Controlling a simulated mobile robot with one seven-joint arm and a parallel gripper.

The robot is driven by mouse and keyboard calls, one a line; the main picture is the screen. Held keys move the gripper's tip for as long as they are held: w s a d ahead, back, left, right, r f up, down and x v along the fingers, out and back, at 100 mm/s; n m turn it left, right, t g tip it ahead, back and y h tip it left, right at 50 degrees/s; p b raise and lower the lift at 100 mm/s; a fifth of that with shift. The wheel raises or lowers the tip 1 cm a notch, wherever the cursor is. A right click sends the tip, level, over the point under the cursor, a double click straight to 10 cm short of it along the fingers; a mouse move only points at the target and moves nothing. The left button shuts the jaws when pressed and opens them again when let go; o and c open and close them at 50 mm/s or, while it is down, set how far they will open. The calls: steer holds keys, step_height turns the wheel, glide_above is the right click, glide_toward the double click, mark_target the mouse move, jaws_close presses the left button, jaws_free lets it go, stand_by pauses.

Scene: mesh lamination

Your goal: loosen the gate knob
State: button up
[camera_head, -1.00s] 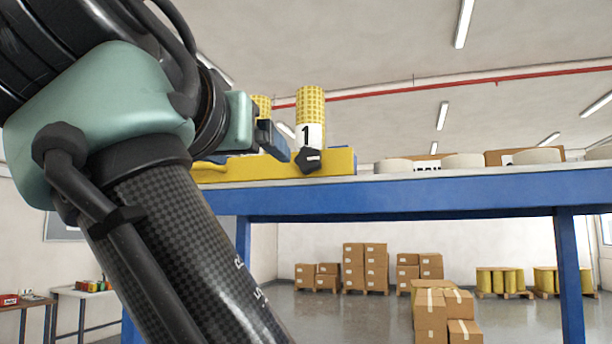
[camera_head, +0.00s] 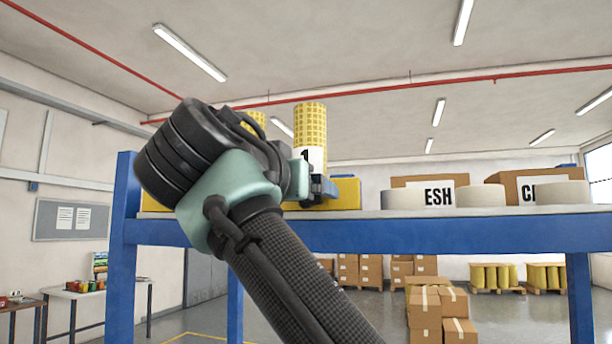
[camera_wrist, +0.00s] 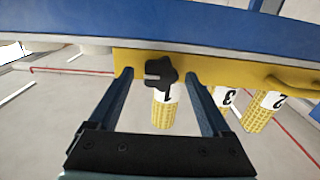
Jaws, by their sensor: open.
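The black star-shaped gate knob (camera_wrist: 161,73) sits on the front of the yellow block in the wrist view, by the yellow mesh roll marked 1 (camera_wrist: 163,112). My gripper (camera_wrist: 157,74) is open, with one finger on each side of the knob and a gap on both sides. In the head view my gripper (camera_head: 322,188) is at the front of the yellow block (camera_head: 347,192), below roll 1 (camera_head: 310,130). The knob is hidden there behind my gripper.
Rolls 2 (camera_wrist: 266,108) and 3 (camera_wrist: 226,99) stand beside roll 1, and a yellow handle (camera_wrist: 285,82) is on the block. The blue shelf edge (camera_head: 450,234) runs beneath. Pale rolls (camera_head: 400,199) and cardboard boxes stand to the right.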

steer(key=shift+x, duration=0.8)
jaws_close()
